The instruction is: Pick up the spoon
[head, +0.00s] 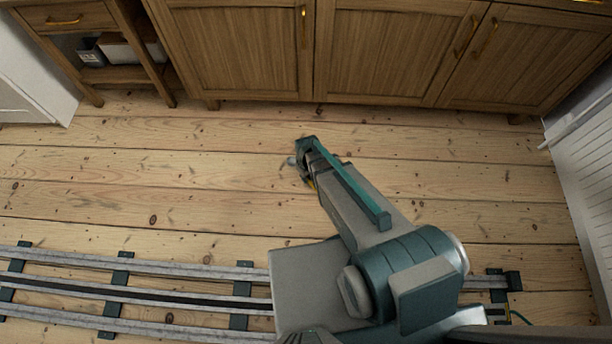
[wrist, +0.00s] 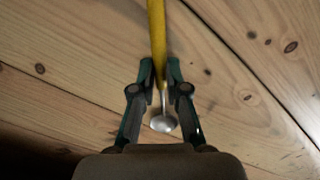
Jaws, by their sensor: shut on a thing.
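The spoon has a yellow handle and a silver metal bowl. In the wrist view the spoon (wrist: 157,40) runs from the top edge down between the fingers, its bowl nearest the wrist. My gripper (wrist: 160,75) is shut on the spoon, with one finger on each side of it near the lower end of the yellow handle. In the head view my gripper (head: 302,165) is over the floorboards, and a small yellow part of the spoon (head: 311,184) shows beside it. The arm hides most of the spoon there. I cannot tell whether the spoon touches the floor.
Wooden cabinets (head: 385,50) line the back. A small shelf unit (head: 110,75) stands at the back left, and a white panelled surface (head: 590,165) is on the right. My rail runs along the front. The floorboards (head: 120,190) around the gripper are clear.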

